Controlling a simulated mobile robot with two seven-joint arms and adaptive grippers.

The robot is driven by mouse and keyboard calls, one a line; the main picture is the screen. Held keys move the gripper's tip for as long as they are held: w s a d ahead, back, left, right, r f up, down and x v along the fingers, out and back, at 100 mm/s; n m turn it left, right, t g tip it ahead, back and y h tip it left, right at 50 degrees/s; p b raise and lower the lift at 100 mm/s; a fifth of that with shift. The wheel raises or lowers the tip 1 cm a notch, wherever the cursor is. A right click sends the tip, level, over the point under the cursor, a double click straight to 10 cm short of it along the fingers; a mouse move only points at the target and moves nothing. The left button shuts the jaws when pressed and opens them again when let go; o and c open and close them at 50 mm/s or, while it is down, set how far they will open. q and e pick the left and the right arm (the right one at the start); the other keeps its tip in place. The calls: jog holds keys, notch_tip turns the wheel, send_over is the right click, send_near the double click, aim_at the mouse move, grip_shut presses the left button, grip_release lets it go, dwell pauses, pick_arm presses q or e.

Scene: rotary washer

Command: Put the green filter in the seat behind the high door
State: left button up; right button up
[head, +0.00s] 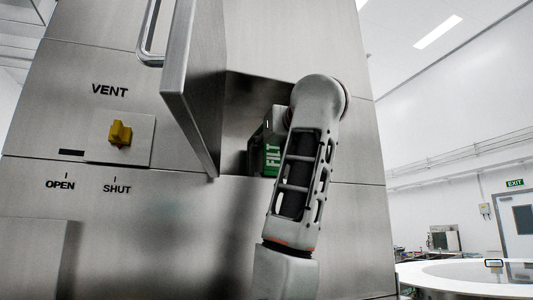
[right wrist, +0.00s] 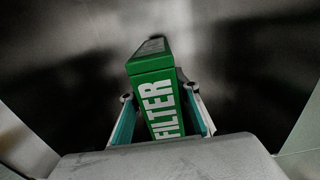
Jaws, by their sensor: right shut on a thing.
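The green filter (head: 271,154) is inside the opening behind the high door (head: 196,85), partly hidden by my right arm in the head view. In the right wrist view the filter (right wrist: 152,82), a green block with white FILTER lettering, lies between the two teal-padded fingers of my right gripper (right wrist: 158,93), which is shut on it. The filter's far dark end points at the metal back of the recess (right wrist: 235,60). I cannot tell whether it touches the seat, which is not clearly seen. The high door stands open, swung toward me. My left gripper is not in view.
The open door with its bar handle (head: 149,35) stands close left of my right arm. A yellow VENT knob (head: 120,133) with OPEN and SHUT marks is on the panel left. A round white table (head: 440,272) is at the lower right. The recess walls surround the filter.

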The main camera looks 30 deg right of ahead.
jog(key=shift+w+f, duration=0.25)
jog(key=shift+f, duration=0.1)
jog(key=shift+s, duration=0.1)
jog(key=shift+f, duration=0.2)
jog(key=o, duration=1.3)
jog(key=shift+c, duration=0.2)
